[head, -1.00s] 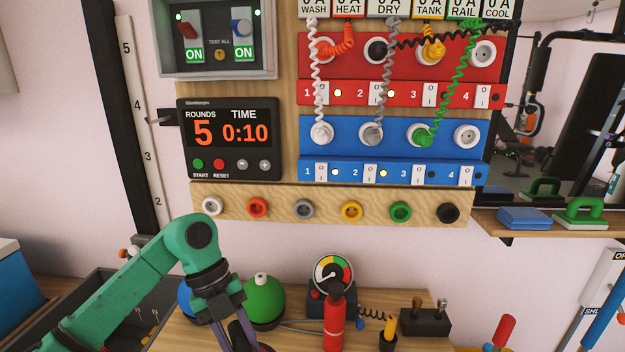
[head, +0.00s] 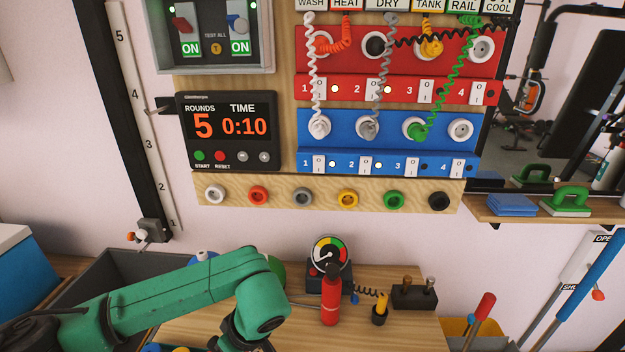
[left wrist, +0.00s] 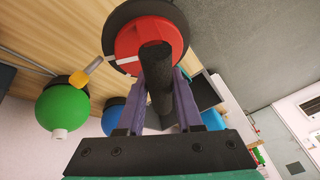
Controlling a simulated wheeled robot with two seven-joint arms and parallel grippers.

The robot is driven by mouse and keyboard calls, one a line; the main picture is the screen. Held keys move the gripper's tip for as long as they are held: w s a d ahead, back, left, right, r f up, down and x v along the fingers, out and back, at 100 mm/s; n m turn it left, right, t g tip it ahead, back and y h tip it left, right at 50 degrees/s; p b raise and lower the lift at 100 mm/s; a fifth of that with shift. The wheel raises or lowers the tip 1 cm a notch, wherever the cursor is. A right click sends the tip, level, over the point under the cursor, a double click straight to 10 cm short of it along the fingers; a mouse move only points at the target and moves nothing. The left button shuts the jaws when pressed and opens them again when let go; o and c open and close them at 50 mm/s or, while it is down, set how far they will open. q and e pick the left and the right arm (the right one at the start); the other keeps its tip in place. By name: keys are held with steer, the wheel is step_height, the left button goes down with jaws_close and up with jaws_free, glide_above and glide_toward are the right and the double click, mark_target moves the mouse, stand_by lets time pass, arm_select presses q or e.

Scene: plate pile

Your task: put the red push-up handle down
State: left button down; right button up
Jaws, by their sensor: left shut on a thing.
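In the left wrist view the red push-up handle (left wrist: 129,42) shows as a red disc with a dark cylindrical grip standing out from it. A wide black ring surrounds the disc. My left gripper (left wrist: 160,82) is shut on the grip, one purple finger on each side. In the head view my green left arm reaches in from the left and bends down at the bottom edge; its fingers and the handle are out of that picture. My right gripper is in neither view.
A wooden bench (head: 285,333) holds a gauge (head: 329,251), a red bottle-like cylinder (head: 331,302) and a dark block (head: 414,297). A green ball (left wrist: 62,108) shows in the left wrist view. A shelf with green handles (head: 567,199) is at right. Bare bench lies right of my arm.

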arm_select(q)
steer(key=shift+s+a+m+t, duration=0.1)
steer(key=shift+s+m+t, duration=0.25)
steer(key=shift+m, duration=0.45)
steer(key=shift+a+r+m+t+h+p, duration=0.15)
steer(key=shift+m+t+p, duration=0.1)
steer(key=shift+m, duration=0.3)
steer(key=shift+a+f+m+t+h+p, duration=0.15)
steer(key=shift+m+t+p, duration=0.1)
steer(key=shift+m, duration=0.3)
steer(key=m, duration=0.1)
steer(key=m+t, duration=0.1)
steer(key=shift+s+a+m+h+p, duration=0.1)
steer(key=shift+s+m+h+p, duration=0.15)
steer(key=shift+m+h+p, duration=0.05)
steer(key=m, duration=0.1)
steer(key=m+h, duration=0.1)
steer(key=m, duration=0.1)
steer(key=shift+s+a+f+t, duration=0.1)
steer(key=shift+s+t, duration=0.25)
steer(key=shift+m, duration=0.3)
steer(key=shift+f, duration=0.1)
